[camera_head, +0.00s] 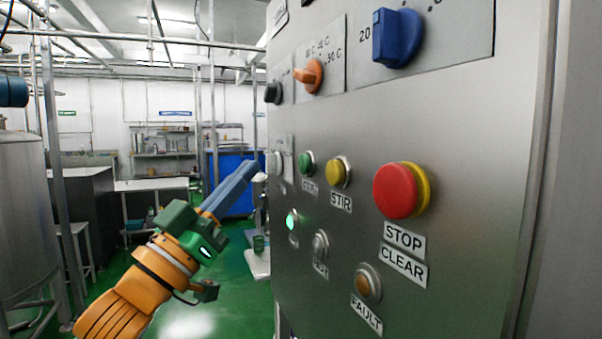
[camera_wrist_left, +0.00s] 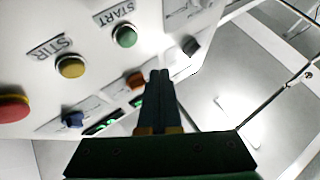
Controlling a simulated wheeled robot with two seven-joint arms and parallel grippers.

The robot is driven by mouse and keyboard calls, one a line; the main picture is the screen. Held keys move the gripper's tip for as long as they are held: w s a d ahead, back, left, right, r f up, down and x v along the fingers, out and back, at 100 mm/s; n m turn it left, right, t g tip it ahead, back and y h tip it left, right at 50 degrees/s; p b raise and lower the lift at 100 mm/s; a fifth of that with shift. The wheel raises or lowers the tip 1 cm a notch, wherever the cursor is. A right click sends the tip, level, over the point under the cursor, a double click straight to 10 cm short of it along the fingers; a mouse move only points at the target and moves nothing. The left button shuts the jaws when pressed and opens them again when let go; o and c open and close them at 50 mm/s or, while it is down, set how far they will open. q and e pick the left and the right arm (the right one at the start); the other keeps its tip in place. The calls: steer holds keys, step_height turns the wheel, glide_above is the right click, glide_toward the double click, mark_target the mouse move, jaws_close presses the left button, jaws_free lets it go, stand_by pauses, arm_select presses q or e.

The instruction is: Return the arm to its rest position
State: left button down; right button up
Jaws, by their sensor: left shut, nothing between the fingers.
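My left arm, orange with a green gripper body, comes in from the lower left in the head view. Its left gripper (camera_head: 250,170) has blue-grey fingers that are shut with nothing between them. The fingertips point up and right towards the left edge of the steel control panel (camera_head: 330,230); I cannot tell whether they touch it. In the left wrist view the shut fingers (camera_wrist_left: 160,76) show in front of the panel, with the green START button (camera_wrist_left: 124,36) and yellow STIR button (camera_wrist_left: 70,66) to their left. My right gripper is not in view.
The panel fills the right side, with a red STOP button (camera_head: 396,190), a blue knob (camera_head: 398,38) and an orange knob (camera_head: 309,75). A green lamp (camera_head: 292,222) is lit. A steel tank (camera_head: 22,220) stands at far left. Green floor (camera_head: 190,318) lies open beyond the arm.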

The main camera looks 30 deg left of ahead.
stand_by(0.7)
